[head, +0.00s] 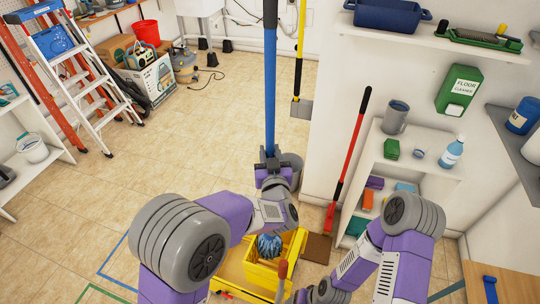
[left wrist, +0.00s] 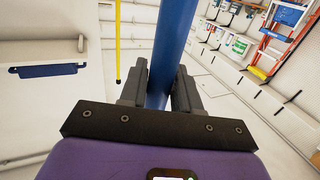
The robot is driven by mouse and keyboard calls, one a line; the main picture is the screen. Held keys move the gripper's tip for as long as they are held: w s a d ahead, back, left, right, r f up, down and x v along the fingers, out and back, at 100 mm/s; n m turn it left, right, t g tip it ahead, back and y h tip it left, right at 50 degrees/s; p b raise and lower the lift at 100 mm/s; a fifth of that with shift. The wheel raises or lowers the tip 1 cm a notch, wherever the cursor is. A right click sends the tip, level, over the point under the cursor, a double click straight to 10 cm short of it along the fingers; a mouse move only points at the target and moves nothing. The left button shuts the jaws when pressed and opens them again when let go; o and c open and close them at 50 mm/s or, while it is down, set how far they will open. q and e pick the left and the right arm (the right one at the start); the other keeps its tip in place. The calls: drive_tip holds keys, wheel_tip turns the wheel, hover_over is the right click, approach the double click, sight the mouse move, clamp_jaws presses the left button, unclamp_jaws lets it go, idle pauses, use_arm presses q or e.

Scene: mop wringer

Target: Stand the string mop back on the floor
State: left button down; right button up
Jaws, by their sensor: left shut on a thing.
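The string mop's blue pole (head: 270,95) stands nearly upright in the middle of the head view, its dark grip at the top edge. My left gripper (head: 270,168) is shut around the pole. The left wrist view shows the blue pole (left wrist: 174,55) between its two fingers. The blue mop strings (head: 269,246) show at the yellow bucket and wringer (head: 291,247); my left arm partly hides them, and I cannot tell whether they touch it. My right gripper (head: 318,293) is low beside the bucket, near a red-tipped lever (head: 283,269); its fingers are unclear.
A red-handled tool (head: 351,150) leans by the white shelf (head: 418,150) at right. Ladders (head: 80,75) stand at left. Tiled floor left of the bucket is open, with blue and green floor outlines (head: 112,258).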

sight(271, 125)
use_arm(q)
wheel_tip(271, 125, up, 12)
drive_tip(key=p, duration=0.8)
drive_tip(key=shift+f, duration=0.2)
use_arm(e)
wheel_tip(271, 125, up, 9)
drive_tip(key=shift+f, duration=0.15)
drive_tip(key=shift+c, duration=0.3)
